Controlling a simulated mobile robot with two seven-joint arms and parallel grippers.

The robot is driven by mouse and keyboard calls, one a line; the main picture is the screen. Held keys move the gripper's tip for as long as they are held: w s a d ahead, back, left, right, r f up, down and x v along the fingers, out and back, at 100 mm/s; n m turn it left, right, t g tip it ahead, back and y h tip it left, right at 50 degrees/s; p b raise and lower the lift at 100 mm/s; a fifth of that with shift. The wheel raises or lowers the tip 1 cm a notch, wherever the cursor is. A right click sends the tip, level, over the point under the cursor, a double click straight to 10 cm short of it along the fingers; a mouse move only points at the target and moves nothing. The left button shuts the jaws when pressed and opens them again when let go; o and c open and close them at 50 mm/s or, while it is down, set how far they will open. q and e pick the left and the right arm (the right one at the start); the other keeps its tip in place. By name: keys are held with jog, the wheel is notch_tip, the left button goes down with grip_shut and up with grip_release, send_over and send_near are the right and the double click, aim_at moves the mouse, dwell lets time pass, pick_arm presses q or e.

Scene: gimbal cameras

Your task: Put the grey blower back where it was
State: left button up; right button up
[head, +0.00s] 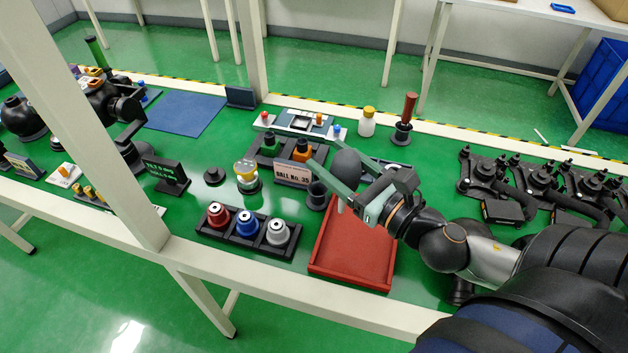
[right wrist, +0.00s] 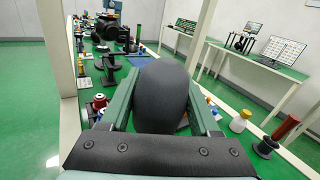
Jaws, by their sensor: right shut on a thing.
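The grey blower (head: 346,168) shows as a dark grey rounded bulb. My right gripper (head: 338,163) is shut on it, with one green finger on each side, and holds it above the table near the back edge of the red tray (head: 352,250). In the right wrist view the blower (right wrist: 162,95) fills the space between the two fingers; its lower part is hidden. A small black cup-like holder (head: 317,196) stands empty-looking just left of the gripper. My left gripper is not in view.
A black rack (head: 245,240) holds red, blue and silver pots left of the tray. A "BALL No. 35" sign (head: 291,171), a yellow-topped jar (head: 246,176) and a white bottle (head: 366,124) stand nearby. Black gimbal parts (head: 540,180) fill the right. The red tray looks empty.

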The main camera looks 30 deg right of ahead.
pick_arm(q)
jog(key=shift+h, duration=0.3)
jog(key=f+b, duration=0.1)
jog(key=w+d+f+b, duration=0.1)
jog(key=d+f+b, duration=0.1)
jog(key=b, duration=0.1)
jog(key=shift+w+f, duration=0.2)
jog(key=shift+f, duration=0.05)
pick_arm(e)
jog(key=w+d+f, duration=0.3)
jog(key=w+f, duration=0.9)
jog(key=shift+w+f, duration=0.3)
jog(key=shift+f, duration=0.05)
jog(key=shift+d, duration=0.1)
jog(key=o, duration=0.7)
jog(key=shift+f, duration=0.15)
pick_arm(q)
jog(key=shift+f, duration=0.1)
pick_arm(e)
jog(key=o, duration=0.5)
